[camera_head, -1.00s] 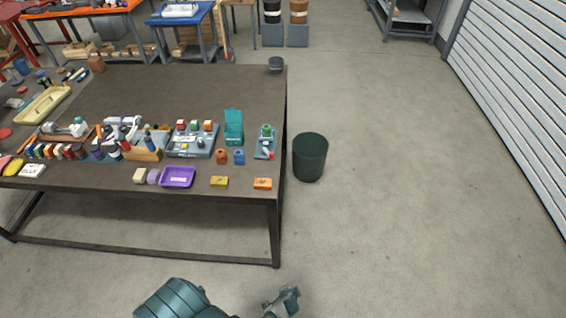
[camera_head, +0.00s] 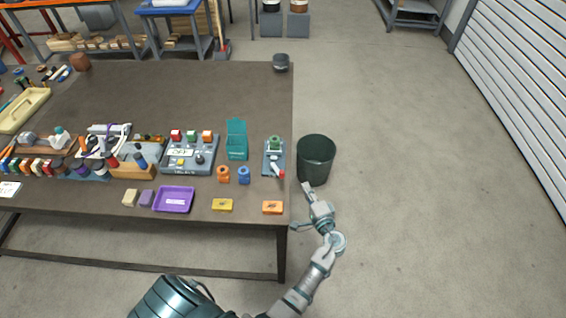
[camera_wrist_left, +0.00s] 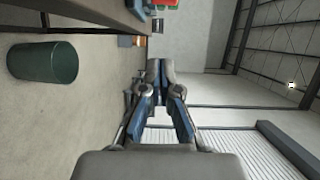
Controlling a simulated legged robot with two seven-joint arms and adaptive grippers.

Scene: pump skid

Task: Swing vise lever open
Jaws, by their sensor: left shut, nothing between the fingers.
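The vise (camera_head: 273,160) is a small grey-blue fixture with a green part on top, near the right edge of the table. Its lever (camera_head: 281,174) has a red tip pointing toward the front right. My left gripper (camera_head: 307,188) is just past the table's right edge, to the right of and slightly nearer than the lever, not touching it. In the left wrist view its fingers (camera_wrist_left: 159,66) meet at the tips with nothing between them. My right gripper is not in view.
A dark green bin (camera_head: 317,158) stands on the floor right of the table (camera_head: 190,88), close beyond my left gripper. An orange block (camera_head: 272,207) and a yellow block (camera_head: 222,204) lie near the front edge. Floor is open to the right.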

